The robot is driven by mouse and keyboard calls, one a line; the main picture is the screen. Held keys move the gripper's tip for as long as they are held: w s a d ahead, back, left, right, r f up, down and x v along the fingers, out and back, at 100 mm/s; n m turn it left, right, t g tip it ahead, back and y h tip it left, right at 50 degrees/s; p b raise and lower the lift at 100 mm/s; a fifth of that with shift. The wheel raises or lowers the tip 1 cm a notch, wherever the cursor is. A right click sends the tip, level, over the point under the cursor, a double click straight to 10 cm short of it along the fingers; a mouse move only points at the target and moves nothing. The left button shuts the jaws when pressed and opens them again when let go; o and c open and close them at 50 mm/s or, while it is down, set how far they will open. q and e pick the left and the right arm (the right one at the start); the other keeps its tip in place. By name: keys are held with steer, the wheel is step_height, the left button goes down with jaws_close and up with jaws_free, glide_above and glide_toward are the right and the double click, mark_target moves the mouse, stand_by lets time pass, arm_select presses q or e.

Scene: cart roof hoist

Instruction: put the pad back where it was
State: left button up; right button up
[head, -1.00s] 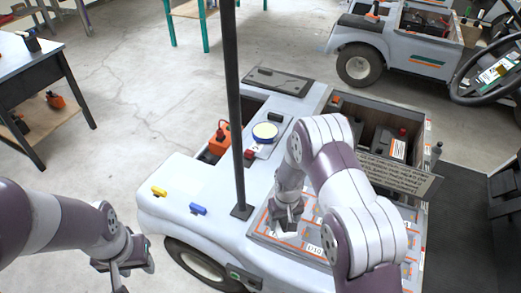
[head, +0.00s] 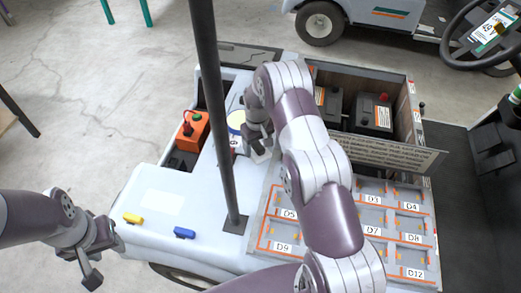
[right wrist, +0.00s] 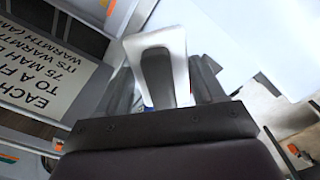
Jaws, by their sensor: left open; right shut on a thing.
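The pad is best seen in the right wrist view, as a white piece with a dark grey middle (right wrist: 157,72) between my right gripper's fingers. In the head view a small white part of it (head: 262,157) shows below my right gripper (head: 258,140). I cannot tell whether the pad touches the deck. My left gripper (head: 104,264) is open and empty, left of the cart's front corner.
A dark upright post (head: 218,130) stands on the deck left of my right arm. A labelled compartment tray (head: 372,222) lies partly under that arm. An orange box (head: 194,131), a yellow block (head: 133,219) and a blue block (head: 185,233) are to the left. Batteries (head: 371,112) sit behind a lettered board (head: 385,152).

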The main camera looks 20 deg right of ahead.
mark_target(261, 145)
steer(key=shift+w+d+f, duration=0.6)
steer(key=shift+d, duration=0.25)
steer(key=shift+d+f, duration=0.1)
steer(key=shift+f, duration=0.3)
step_height(261, 145, down, 3)
steer(key=shift+w+f, duration=0.1)
steer(key=shift+f, duration=0.1)
steer(key=shift+f+b, duration=0.45)
steer(key=shift+f, duration=0.15)
steer(key=o, duration=1)
steer(key=shift+r, duration=0.1)
